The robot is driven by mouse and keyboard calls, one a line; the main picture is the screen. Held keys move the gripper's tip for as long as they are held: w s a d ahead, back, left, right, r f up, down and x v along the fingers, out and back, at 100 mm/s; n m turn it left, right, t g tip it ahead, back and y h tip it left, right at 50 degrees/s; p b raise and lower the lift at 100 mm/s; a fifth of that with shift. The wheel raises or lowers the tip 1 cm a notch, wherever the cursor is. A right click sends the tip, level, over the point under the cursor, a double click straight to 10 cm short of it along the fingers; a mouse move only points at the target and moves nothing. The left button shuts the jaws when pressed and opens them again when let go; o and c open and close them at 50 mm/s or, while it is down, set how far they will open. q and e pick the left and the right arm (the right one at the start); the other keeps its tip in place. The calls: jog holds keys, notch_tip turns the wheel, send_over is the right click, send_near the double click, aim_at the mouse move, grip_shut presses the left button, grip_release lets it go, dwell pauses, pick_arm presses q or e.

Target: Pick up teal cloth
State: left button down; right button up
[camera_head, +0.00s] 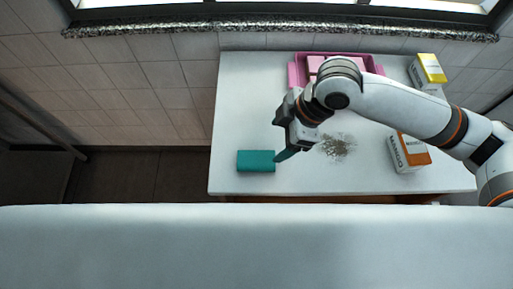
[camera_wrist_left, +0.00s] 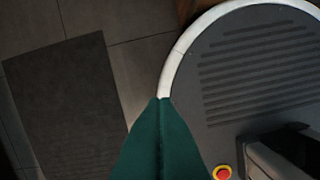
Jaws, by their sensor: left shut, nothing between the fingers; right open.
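The teal cloth (camera_head: 256,161) lies as a folded block near the front left edge of the white table. My right gripper (camera_head: 281,157) is open just to the right of the cloth, its teal finger pointing down and left. The gap between its fingers is hard to see, and I cannot tell whether a finger touches the cloth. My left gripper (camera_wrist_left: 162,101) is shut and empty, with its teal fingers together above the floor and my base. It does not show in the head view.
Dark crumbs (camera_head: 337,146) lie scattered on the white table (camera_head: 230,110). A mango box (camera_head: 408,152) stands at the right, a yellow and white box (camera_head: 427,71) at the back right. A pink tray (camera_head: 293,76) with pink items is at the back, partly behind my right arm.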

aim_at(260, 158)
jog(key=x, duration=0.4)
jog(key=shift+s+a, duration=0.1)
jog(key=shift+s, duration=0.3)
jog(key=shift+w+a+f, duration=0.1)
jog(key=shift+a+f, duration=0.1)
jog(key=shift+f, duration=0.3)
jog(key=x, duration=0.1)
jog(key=p+x, duration=0.1)
jog(key=x, duration=0.2)
jog(key=shift+s+a+f, duration=0.3)
jog(key=shift+c, duration=0.9)
pick_arm(q)
jog(key=shift+s+r, duration=0.75)
jog(key=shift+s, duration=0.15)
pick_arm(e)
jog(key=c, duration=0.9)
